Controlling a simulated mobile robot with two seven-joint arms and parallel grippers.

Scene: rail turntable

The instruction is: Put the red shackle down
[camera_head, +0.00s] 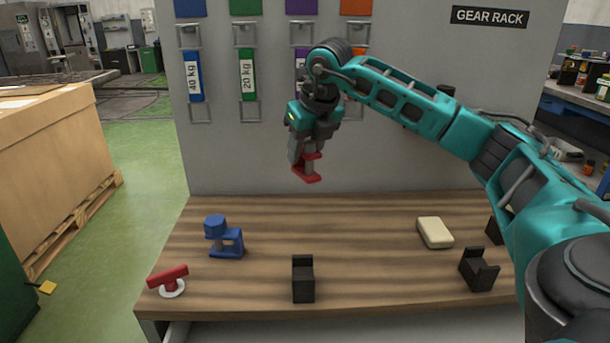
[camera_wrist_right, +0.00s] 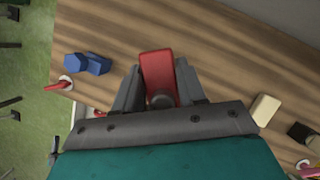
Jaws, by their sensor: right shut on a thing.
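The red shackle (camera_head: 307,168) is held by my right gripper (camera_head: 308,155) in the air above the back part of the wooden table (camera_head: 370,220). In the right wrist view the red shackle (camera_wrist_right: 158,75) sits between the two fingers of the right gripper (camera_wrist_right: 160,92), which are shut on it. The shackle is clear of the table in the head view, and part of it is hidden by the fingers. My left gripper is not in view.
On the table stand a blue shackle-like piece (camera_head: 226,240), a red handle on a white disc (camera_head: 168,281), a black holder (camera_head: 303,279), another black holder (camera_head: 478,269) and a cream block (camera_head: 435,232). The table's middle is clear. The gear rack panel (camera_head: 250,155) rises behind.

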